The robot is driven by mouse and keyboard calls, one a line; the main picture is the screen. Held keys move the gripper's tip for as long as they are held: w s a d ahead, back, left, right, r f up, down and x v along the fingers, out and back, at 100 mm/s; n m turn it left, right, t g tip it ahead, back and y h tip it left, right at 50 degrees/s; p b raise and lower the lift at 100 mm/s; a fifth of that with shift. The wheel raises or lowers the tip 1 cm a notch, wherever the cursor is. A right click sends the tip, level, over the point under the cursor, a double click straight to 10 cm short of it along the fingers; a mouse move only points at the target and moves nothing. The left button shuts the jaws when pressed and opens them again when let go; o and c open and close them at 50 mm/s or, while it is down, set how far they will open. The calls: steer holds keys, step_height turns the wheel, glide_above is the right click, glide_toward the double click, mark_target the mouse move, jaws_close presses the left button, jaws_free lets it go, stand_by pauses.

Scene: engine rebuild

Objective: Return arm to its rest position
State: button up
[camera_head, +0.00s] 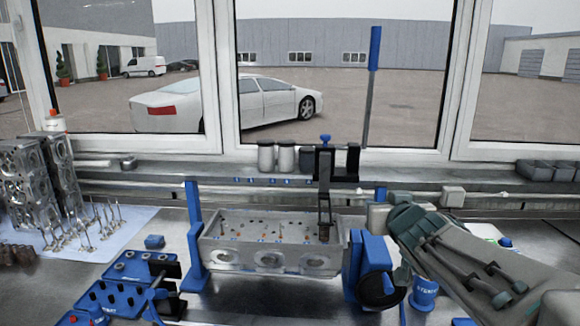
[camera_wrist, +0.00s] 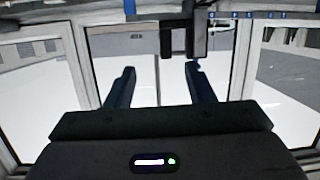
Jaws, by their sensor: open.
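My arm (camera_head: 470,262) reaches in from the lower right in the head view, to the right of the engine block. I cannot make out my gripper's fingers there. In the wrist view my gripper (camera_wrist: 161,78) shows two dark fingers set well apart. The gap between them holds nothing. Behind the fingers are a bright window and pale ground. The metal engine block (camera_head: 270,262) sits between blue stand supports (camera_head: 194,240), left of my arm.
A black upright tool (camera_head: 325,190) stands at the block's back edge. Cylinder heads (camera_head: 22,188) and valves (camera_head: 85,232) lie at left, near a blue tray (camera_head: 125,285). A blue cup (camera_head: 424,294) stands close to my arm. Windows line the back.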

steer(key=s+a+f+g, duration=0.2)
steer(key=s+f+g, duration=0.4)
steer(key=s+f, duration=0.3)
steer(key=s+a+f+g, duration=0.2)
steer(key=s+f+g, duration=0.4)
steer(key=s+f, duration=0.3)
steer(key=s, duration=0.4)
steer(key=shift+s+a+f+y, duration=0.15)
steer(key=shift+f+y, duration=0.15)
